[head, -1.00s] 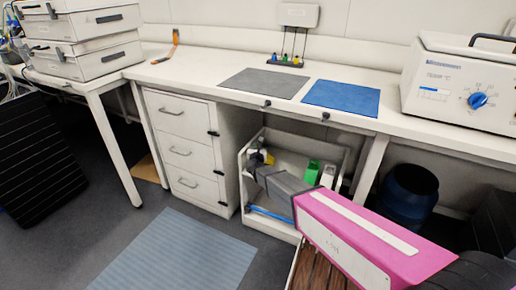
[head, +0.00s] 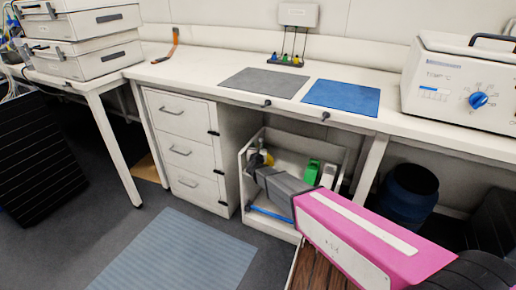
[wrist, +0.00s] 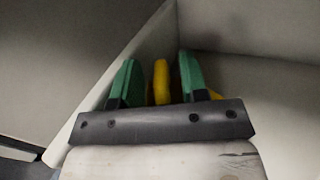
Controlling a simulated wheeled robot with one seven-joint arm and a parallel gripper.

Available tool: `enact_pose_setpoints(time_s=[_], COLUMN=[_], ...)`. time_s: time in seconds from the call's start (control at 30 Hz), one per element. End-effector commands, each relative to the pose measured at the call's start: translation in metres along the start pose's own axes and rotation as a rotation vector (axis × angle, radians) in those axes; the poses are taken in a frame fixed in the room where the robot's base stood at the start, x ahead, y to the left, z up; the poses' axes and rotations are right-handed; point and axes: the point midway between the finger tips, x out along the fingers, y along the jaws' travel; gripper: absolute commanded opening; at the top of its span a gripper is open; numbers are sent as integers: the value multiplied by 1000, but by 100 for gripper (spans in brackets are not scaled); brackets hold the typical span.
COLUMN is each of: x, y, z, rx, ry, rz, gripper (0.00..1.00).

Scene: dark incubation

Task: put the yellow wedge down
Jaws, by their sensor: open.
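My gripper (head: 257,162) reaches down into a white open bin under the bench (head: 246,205). In the wrist view its two green fingers (wrist: 157,75) stand apart. A narrow yellow piece (wrist: 161,82), seemingly the yellow wedge, stands between them, with a gap on its left. More yellow shows beside and behind the right finger; I cannot tell if it belongs to the same piece. In the head view a small yellow patch (head: 268,158) shows at the gripper. The wedge's underside is hidden, so its contact with the bin floor cannot be seen.
A green block (head: 312,172) and a pale block (head: 328,176) stand in the bin's right part. A blue bar (head: 270,213) lies along its front. Bin walls rise close around my gripper. The bench (head: 215,72) is overhead, with a drawer cabinet (head: 180,150) to the left.

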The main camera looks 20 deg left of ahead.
Motion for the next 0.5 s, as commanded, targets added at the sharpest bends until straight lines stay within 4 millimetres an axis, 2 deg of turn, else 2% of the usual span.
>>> enact_pose_setpoints(time_s=[0.5], x=[-95], y=[-1], z=[1], rx=[0], ry=[1], rz=[1], gripper=[40])
